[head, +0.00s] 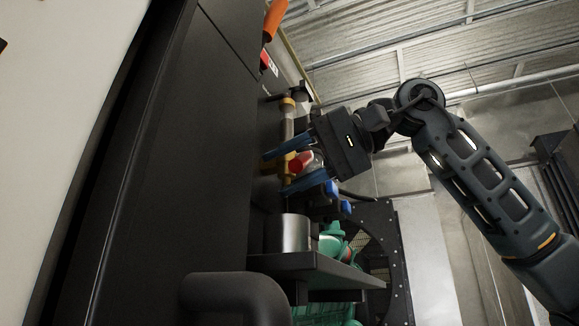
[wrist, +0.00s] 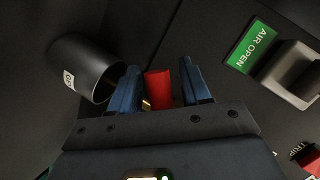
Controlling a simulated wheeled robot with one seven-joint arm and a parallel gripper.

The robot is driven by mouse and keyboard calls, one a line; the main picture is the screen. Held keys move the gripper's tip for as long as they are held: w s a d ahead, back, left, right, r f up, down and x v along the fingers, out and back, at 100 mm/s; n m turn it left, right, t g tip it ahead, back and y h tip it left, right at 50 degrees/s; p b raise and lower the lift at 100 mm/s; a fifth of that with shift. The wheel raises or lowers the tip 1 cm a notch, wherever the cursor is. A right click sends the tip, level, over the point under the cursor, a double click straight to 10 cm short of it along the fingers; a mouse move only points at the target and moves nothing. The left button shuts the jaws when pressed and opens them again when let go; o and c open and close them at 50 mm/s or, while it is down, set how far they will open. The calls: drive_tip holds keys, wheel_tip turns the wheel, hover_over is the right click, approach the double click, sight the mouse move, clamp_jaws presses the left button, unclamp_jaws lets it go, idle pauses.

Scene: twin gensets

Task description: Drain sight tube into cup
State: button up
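The sight tube (head: 288,122) is a clear upright tube with yellow fittings on the dark panel, in the head view. A red handle (head: 301,162) is at its lower end. A grey metal cup (head: 288,233) stands below it on a shelf. My gripper (head: 276,172) is open, its blue fingers beside the lower fitting. In the wrist view the red handle (wrist: 159,88) lies between my fingers (wrist: 161,83), with a gap at the right finger. A round-mouthed cylinder (wrist: 85,68) with a white label at left looks like the cup.
A dark shelf (head: 322,270) juts from the panel and carries a green object (head: 333,240) right of the cup. A green "AIR OPEN" label (wrist: 250,47) and a grey lever (wrist: 291,75) are at right in the wrist view. A black pipe handle (head: 235,293) is at lower front.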

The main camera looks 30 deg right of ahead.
sight(307, 159)
drive_tip(key=shift+b+v, duration=0.65)
drive_tip(key=shift+v, duration=3.25)
drive_tip(key=shift+r, duration=0.1)
